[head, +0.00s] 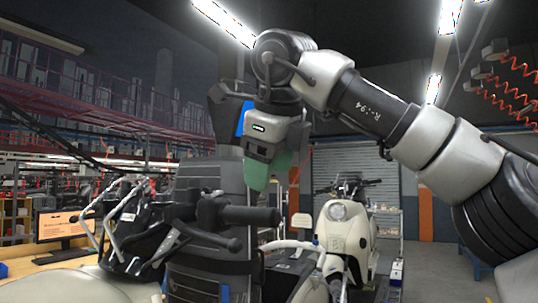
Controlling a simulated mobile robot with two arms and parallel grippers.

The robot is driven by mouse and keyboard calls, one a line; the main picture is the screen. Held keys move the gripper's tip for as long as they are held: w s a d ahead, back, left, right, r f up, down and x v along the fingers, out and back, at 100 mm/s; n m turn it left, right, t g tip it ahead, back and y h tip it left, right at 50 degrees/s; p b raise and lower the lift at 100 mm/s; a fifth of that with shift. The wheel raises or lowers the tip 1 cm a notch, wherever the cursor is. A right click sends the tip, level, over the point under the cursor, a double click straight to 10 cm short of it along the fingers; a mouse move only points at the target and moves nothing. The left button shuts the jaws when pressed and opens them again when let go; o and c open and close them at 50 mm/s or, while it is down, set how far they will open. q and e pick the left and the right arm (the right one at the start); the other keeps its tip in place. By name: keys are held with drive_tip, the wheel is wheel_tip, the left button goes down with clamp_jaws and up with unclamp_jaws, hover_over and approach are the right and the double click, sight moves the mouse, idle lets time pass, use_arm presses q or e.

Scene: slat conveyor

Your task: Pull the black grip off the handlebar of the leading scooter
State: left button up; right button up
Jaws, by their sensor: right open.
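The nearest scooter fills the lower left, with its pale body (80,285) cut off by the frame edge. Its bare handlebar area shows black parts, levers and cables. The black grip (250,215) sticks out to the right from the handlebar, with a dark lever (205,236) below it. My right gripper (272,172) hangs from the arm that comes in from the right. Its greenish fingers point down above the grip, apart from it in the picture; the gripper is open and empty. My left gripper is not in view.
A cream scooter (337,238) with a round headlight stands behind to the right. A monitor (60,224) stands on a bench at the left. A roller shutter (345,172) closes the back wall. Red coiled hoses (510,90) hang at the upper right.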

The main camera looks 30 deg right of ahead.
sight(270, 209)
drive_tip(key=p+x, duration=0.1)
drive_tip(key=x, duration=0.7)
drive_tip(key=shift+w+d+f, duration=0.1)
drive_tip(key=shift+f, duration=0.1)
drive_tip(key=c, duration=1)
drive_tip(key=shift+o, duration=0.2)
drive_tip(key=shift+s+d+r+b, duration=0.1)
drive_tip(key=shift+s+d+b, duration=0.25)
drive_tip(key=shift+s, duration=0.3)
drive_tip(key=shift+s+d+b, duration=0.35)
drive_tip(key=shift+s+b, duration=0.25)
drive_tip(key=shift+s, duration=0.25)
idle(0.8)
